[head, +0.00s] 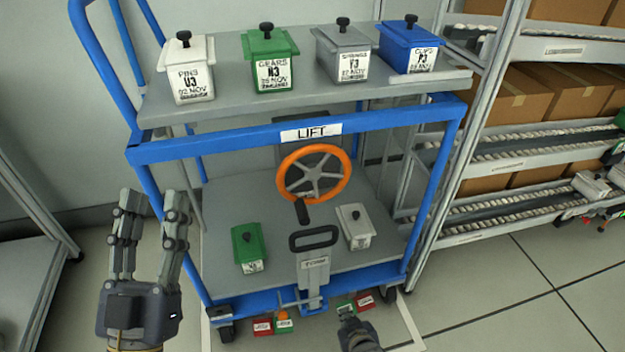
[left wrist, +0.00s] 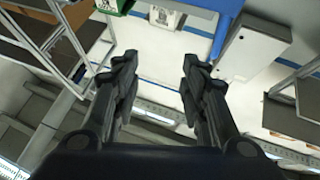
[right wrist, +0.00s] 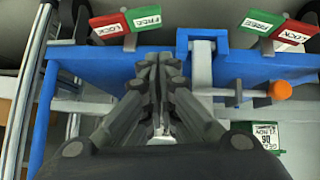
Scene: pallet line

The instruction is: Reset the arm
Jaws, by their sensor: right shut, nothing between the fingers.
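My left gripper (head: 153,200) is raised, open and empty at the left of the head view, in front of the blue cart (head: 290,142). Its spread fingers also show in the left wrist view (left wrist: 158,62), with nothing between them. My right gripper (head: 345,312) is low at the cart's front edge, its fingers partly out of sight in the head view. In the right wrist view its fingers (right wrist: 160,62) are closed together and empty, in front of the blue cart frame, between the two red-green pedal pairs.
Green FREE (right wrist: 145,18) and red LOCK (right wrist: 107,28) pedals sit low in front. Lidded bins line its top shelf. A carton rack (head: 530,100) stands right.

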